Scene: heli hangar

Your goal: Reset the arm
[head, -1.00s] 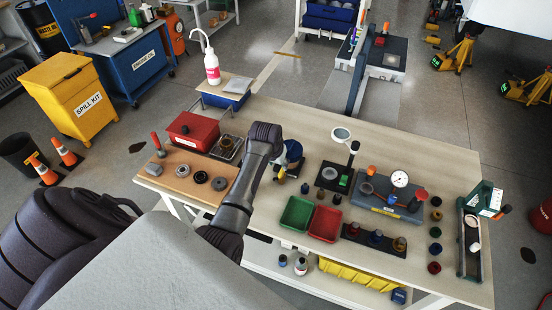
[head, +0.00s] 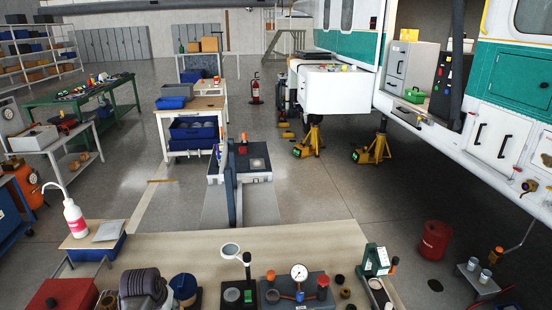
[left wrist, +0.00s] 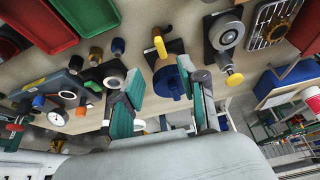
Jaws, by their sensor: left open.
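My left gripper (left wrist: 168,88) shows in the left wrist view. Its two teal-padded fingers are spread apart with nothing held between them. A round blue part (left wrist: 170,84) appears beyond the gap between the fingers; I cannot tell how far below it is. The left gripper itself is hidden or outside that view. A blue-topped item (head: 183,287) stands just right of the link. My right gripper is in neither view.
A white squeeze bottle (head: 74,218) stands at left. A helicopter (head: 500,100) fills the right. Open floor (head: 340,205) lies beyond the bench.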

